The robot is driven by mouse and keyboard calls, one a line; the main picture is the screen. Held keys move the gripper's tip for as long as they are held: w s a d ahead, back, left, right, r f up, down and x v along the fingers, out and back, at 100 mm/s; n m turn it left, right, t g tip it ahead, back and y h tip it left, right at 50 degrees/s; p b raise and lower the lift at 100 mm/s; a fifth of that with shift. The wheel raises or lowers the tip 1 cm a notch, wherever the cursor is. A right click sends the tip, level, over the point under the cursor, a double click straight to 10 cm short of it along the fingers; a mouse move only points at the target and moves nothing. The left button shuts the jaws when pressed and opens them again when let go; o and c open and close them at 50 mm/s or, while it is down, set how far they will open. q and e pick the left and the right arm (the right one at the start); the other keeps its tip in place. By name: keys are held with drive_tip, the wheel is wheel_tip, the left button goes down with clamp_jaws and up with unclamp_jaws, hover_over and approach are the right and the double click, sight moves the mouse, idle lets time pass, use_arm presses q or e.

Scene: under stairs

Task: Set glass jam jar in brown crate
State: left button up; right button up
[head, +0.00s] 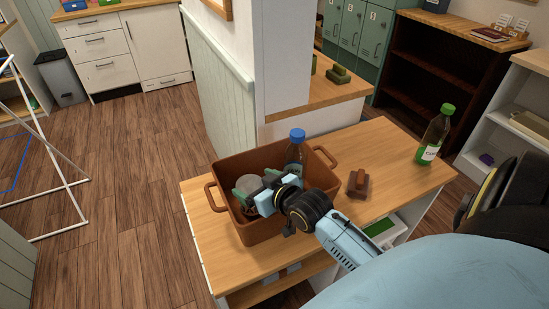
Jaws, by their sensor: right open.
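The brown crate (237,231) stands on the wooden tabletop, with a handle at its left and right ends. A greyish, see-through rounded thing, which looks like the glass jam jar (247,182), is inside the crate, partly hidden by my right gripper. My right gripper (252,191) reaches into the crate from the right, its open fingers close to the jar. I cannot tell whether they touch it. A clear bottle with a blue cap (297,139) stands at the crate's back right. My left gripper is out of view.
A brown block-like object with a handle (358,183) lies right of the crate. A green-capped bottle (435,136) stands at the table's far right. A wall corner (285,60) rises behind the table. Bare tabletop (395,165) lies between the block and bottle.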

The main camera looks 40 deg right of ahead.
drive_tip(key=p+v, duration=0.1)
drive_tip(key=v, duration=0.9)
drive_tip(key=shift+s, duration=0.15)
